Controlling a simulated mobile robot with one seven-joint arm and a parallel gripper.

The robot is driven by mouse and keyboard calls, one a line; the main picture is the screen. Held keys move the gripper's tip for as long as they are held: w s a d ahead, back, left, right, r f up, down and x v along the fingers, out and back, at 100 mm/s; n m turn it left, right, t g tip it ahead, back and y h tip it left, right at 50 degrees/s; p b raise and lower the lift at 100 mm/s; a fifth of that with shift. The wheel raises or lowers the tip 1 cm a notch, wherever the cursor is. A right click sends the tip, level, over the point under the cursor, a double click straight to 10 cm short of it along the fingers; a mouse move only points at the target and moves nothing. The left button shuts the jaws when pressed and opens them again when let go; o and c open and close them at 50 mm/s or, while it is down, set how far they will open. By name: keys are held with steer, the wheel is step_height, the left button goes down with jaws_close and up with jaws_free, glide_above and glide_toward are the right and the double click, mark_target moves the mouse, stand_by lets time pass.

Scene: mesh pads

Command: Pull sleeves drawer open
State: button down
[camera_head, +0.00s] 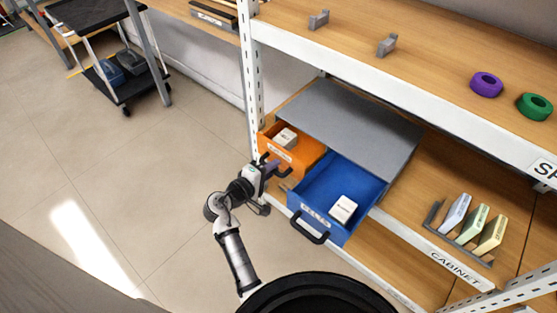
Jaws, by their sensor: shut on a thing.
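A grey cabinet (350,118) on the shelf holds two drawers side by side. The orange drawer (312,152) on the left is partly out, with a small white box (286,138) inside; its front label is too small to read. The blue drawer (330,180) on the right is also out, with a white box (343,209) inside and a dark handle (309,230) in front; I cannot read its label surely. My gripper (275,170) is at the front of the orange drawer, shut on its dark handle, which my gripper partly hides.
A white shelf post (252,70) stands just left of the orange drawer. A rack of several coloured packets (469,226) is on the shelf at right. Purple (486,84) and green (534,106) rolls lie on the upper shelf. The floor (120,170) at left is clear up to a cart (110,50).

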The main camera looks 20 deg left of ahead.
steer(key=f+p+v, duration=0.1)
steer(key=f+v, duration=0.1)
steer(key=v, duration=0.7)
steer(key=shift+s, duration=0.25)
steer(key=c, duration=1.8)
jaws_free()
steer(key=shift+o, duration=0.2)
steer(key=v, duration=1.4)
steer(key=shift+w, duration=0.1)
